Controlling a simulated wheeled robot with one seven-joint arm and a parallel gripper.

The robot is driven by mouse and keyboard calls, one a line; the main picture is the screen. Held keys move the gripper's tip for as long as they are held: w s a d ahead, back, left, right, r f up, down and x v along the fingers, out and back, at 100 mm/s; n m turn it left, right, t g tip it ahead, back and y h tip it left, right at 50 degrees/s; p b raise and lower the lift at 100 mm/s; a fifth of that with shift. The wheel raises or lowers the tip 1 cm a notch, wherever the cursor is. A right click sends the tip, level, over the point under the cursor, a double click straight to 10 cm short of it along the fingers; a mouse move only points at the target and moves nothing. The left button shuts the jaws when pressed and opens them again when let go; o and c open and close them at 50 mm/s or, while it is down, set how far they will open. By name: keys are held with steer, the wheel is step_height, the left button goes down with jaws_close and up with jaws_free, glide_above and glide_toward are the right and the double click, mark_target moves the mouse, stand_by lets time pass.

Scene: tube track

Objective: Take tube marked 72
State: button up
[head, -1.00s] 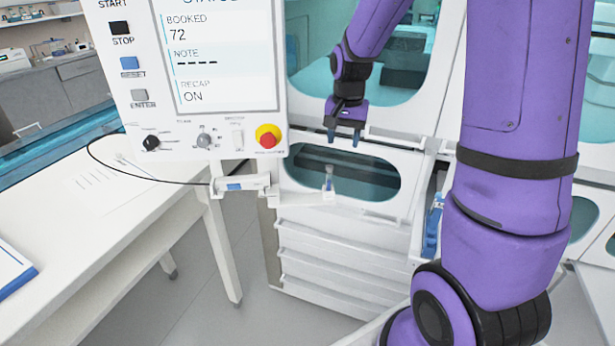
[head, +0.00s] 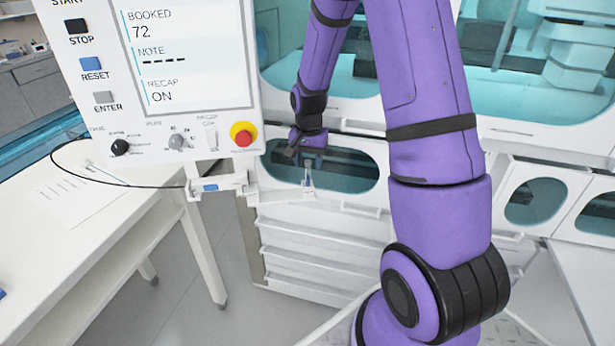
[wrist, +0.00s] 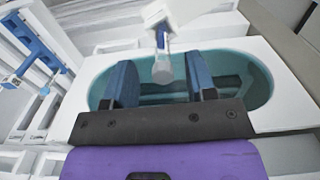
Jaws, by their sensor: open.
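A small clear tube (head: 307,181) with a blue part stands upright at the end of a white ledge below the control panel. In the wrist view the tube (wrist: 162,68) shows between the blue fingers in the picture, near a white holder (wrist: 172,12). I cannot read any number on it. My gripper (head: 307,152) is just above the tube in the head view. In the wrist view my gripper (wrist: 159,64) is open with a gap between its fingers. I cannot tell whether the tube is between the fingertips or beyond them.
The panel (head: 185,60) reads BOOKED 72 and has a red stop button (head: 243,134). A white cabinet with an oval window (head: 350,172) stands behind the tube. A white table (head: 110,215) is at left. A blue rack (wrist: 35,45) shows at the wrist view's left.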

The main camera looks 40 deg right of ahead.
steer(key=shift+w+f, duration=0.15)
steer(key=shift+f, duration=0.85)
steer(key=shift+w+f, duration=0.1)
steer(key=shift+f, duration=0.85)
steer(key=c, duration=0.9)
steer(key=shift+o, duration=0.2)
step_height(320, 180, up, 10)
steer(key=shift+r, duration=0.1)
